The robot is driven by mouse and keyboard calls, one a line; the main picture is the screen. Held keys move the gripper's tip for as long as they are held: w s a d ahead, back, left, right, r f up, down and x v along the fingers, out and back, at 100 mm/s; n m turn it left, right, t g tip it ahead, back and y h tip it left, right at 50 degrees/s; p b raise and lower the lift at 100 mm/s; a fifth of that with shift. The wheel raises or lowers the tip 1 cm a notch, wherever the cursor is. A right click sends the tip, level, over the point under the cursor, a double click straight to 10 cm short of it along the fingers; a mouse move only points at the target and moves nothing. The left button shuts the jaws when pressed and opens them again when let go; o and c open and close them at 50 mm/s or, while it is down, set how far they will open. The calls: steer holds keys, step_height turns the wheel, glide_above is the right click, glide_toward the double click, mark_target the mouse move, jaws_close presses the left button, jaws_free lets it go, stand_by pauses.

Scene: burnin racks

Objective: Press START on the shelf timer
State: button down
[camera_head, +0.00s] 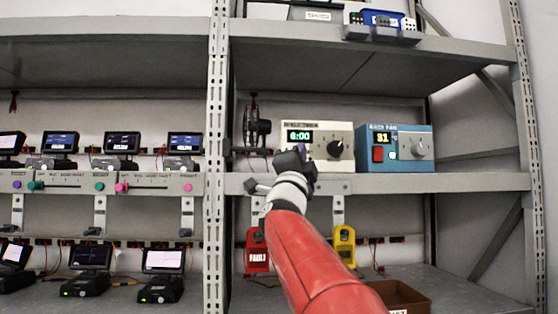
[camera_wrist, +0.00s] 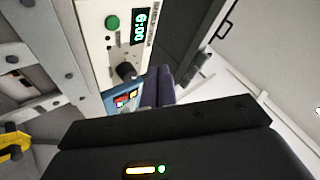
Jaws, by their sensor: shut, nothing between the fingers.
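The shelf timer (camera_head: 318,127) is a cream box on the middle shelf. Its lit display (camera_head: 299,135) reads 6:00, and a black knob (camera_head: 335,148) sits on the right of its face. My gripper (camera_head: 302,149) is shut and empty in front of the timer's lower left face, hiding what lies below the display. The button's label is not readable.
A blue box (camera_head: 396,148) with a red button and a knob stands right of the timer. A rack upright (camera_head: 217,150) is further left. Red (camera_head: 257,256) and yellow (camera_head: 344,246) holders hang below the shelf.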

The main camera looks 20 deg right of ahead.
steer(key=shift+r, duration=0.1)
steer(key=w+d+p, duration=0.2)
steer(key=w+p, duration=0.3)
steer(key=w, duration=0.3)
steer(key=shift+w+d, duration=0.2)
steer(key=shift+d, duration=0.05)
steer(key=shift+w, duration=0.15)
stand_by(2.0)
steer(key=shift+w+d+p, duration=0.1)
steer(key=shift+w+p, duration=0.15)
steer(key=shift+p, duration=0.1)
steer(key=shift+w+d, duration=0.15)
steer(key=shift+w, duration=0.25)
stand_by(0.6)
steer(key=shift+s+a+b, duration=0.25)
steer(key=shift+s+b, duration=0.2)
steer(key=shift+s, duration=0.35)
